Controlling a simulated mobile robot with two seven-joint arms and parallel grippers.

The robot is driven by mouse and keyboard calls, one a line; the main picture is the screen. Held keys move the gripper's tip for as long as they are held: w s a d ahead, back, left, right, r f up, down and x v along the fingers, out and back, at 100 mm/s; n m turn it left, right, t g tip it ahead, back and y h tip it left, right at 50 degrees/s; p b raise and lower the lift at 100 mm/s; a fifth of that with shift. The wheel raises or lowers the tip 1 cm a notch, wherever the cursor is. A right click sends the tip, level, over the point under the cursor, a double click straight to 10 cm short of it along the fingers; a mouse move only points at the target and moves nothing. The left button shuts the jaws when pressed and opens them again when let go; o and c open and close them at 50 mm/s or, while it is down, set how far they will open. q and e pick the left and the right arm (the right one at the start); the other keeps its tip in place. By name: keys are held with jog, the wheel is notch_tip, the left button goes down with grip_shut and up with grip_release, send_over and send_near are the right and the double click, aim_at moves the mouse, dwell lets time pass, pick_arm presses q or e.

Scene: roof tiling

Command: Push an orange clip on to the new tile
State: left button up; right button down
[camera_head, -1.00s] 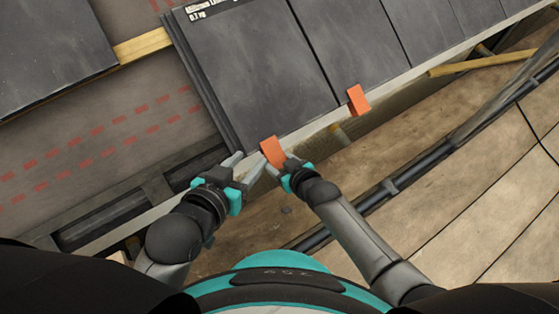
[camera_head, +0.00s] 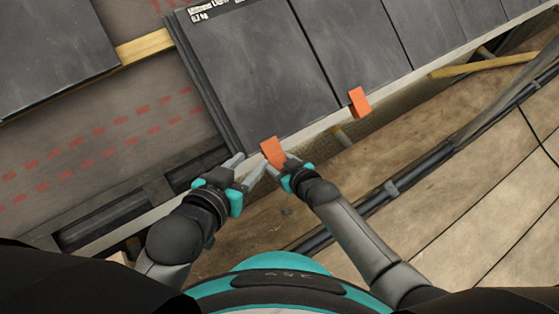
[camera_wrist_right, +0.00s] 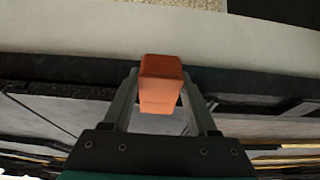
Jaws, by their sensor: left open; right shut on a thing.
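An orange clip (camera_head: 273,151) is at the lower edge of the leftmost laid tile (camera_head: 252,75), the one with the white label at its top. My right gripper (camera_head: 282,164) is shut on this clip. In the right wrist view the clip (camera_wrist_right: 160,84) sits between the two fingers (camera_wrist_right: 160,105). Whether the clip is seated on the tile edge cannot be told. My left gripper (camera_head: 248,170) is open and empty, just left of the clip and below the tile's lower left corner. A second orange clip (camera_head: 358,101) sits on the lower edge farther right.
More dark tiles (camera_head: 350,40) continue to the right along the pale eave edge (camera_head: 400,84). A wooden batten (camera_head: 143,46) and bare underlay (camera_head: 90,130) lie left. A dark pipe (camera_head: 390,188) runs below, over wooden boards (camera_head: 450,210).

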aim_at(285, 158)
jog(key=shift+w+a+r, duration=0.35)
jog(key=shift+w+r, duration=0.15)
dwell(0.4)
jog(key=c, duration=0.6)
grip_release()
jog(key=o, duration=0.5)
jog(key=shift+s+d+f, duration=0.1)
jog(key=shift+f, duration=0.05)
jog(key=shift+s, duration=0.1)
jog(key=s+r+p, duration=0.1)
jog(key=r+p, duration=0.1)
jog(key=s+d+r+p, duration=0.1)
jog(key=r+p, duration=0.1)
jog(key=p, duration=0.1)
jog(key=d+r+p, duration=0.1)
jog(key=r+p, duration=0.1)
jog(key=p, duration=0.1)
jog(key=shift+s, duration=0.4)
